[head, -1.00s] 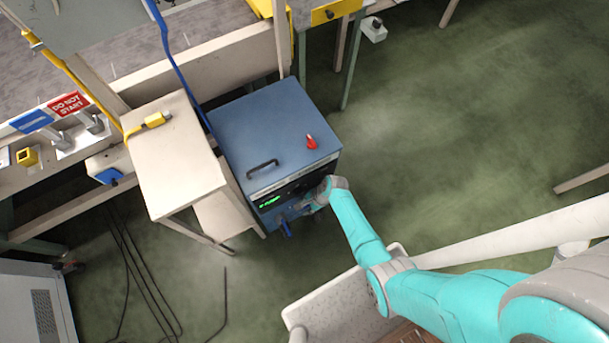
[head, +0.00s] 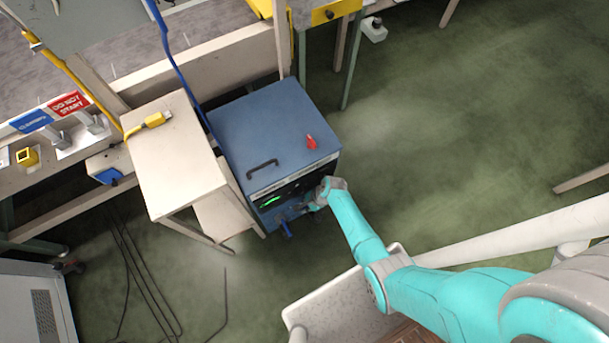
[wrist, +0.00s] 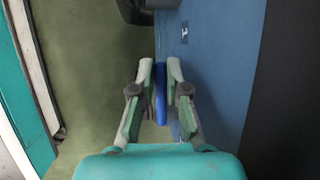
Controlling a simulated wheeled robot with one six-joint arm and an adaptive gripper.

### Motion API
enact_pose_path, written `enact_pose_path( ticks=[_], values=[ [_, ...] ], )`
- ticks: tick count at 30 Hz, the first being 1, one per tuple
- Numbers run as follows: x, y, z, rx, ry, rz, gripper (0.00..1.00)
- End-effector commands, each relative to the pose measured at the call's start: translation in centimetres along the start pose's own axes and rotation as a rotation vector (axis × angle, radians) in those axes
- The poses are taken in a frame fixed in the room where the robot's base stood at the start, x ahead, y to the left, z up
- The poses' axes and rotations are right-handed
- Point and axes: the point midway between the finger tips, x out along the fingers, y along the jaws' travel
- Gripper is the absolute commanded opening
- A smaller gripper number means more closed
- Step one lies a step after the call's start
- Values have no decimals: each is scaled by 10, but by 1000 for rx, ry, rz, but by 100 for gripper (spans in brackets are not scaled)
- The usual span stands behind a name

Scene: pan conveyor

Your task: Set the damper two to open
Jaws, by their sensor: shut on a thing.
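The blue cabinet (head: 268,125) stands in the middle of the head view, with blue damper hardware low on its front. A blue lever (head: 286,229) sticks out there, just left of my gripper (head: 308,208). In the wrist view, my gripper (wrist: 161,92) is shut on a narrow blue handle (wrist: 161,98), with one finger on each side. The handle is seen edge-on beside the blue panel (wrist: 215,70). I cannot tell whether it is the same lever as in the head view, or read a damper number.
A red knob (head: 311,142) and a black handle (head: 262,168) are on the cabinet top. A green display (head: 271,200) glows on its front. A pale side table (head: 175,165) stands close on the left. Open green floor (head: 440,130) lies to the right.

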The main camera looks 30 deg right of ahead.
Motion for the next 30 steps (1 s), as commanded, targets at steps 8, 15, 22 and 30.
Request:
enact_pose_path(
  ticks=[8,15,22,30],
  values=[
    [-2,6,0,-93,-21,40,0],
    [-5,16,-3,-257,-55,107,0],
    [-8,25,-6,-413,-89,172,0],
    [-11,32,-10,-540,-116,224,0]
  ],
)
